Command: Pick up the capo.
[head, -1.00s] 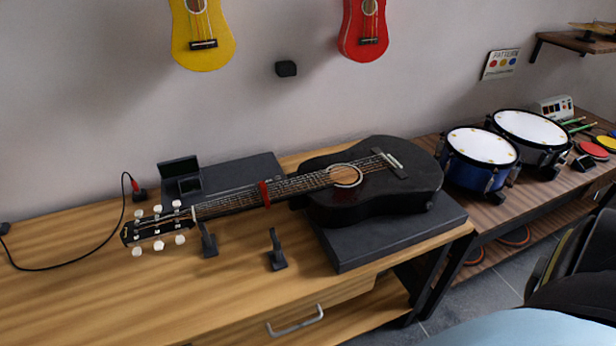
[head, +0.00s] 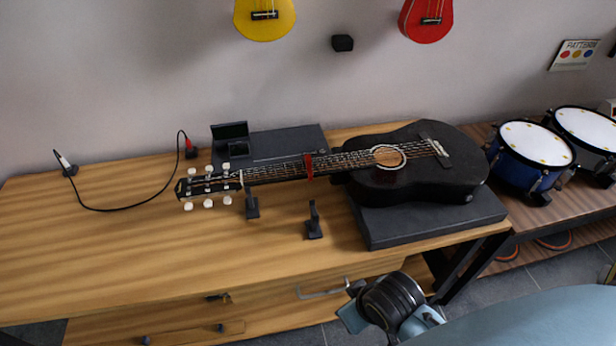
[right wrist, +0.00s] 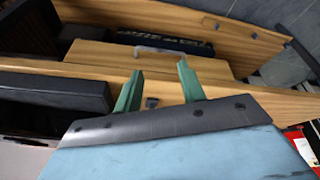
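A red capo (head: 308,166) is on the neck of a black acoustic guitar (head: 410,180), between the headstock and the body. The guitar lies face up on the wooden workbench (head: 120,260), its body on a dark grey block and its neck over small black stands. My right gripper (right wrist: 160,68) shows in the right wrist view with its two green fingers apart and nothing between them. In the head view my right arm is at the bottom, in front of the bench and well short of the capo. The capo cannot be made out in the right wrist view. My left gripper is out of view.
Black stands (head: 251,205) and (head: 314,222) rise in front of the neck. A flat dark case (head: 290,142) lies behind it. A cable (head: 110,209) lies at left. The bench's left front is clear.

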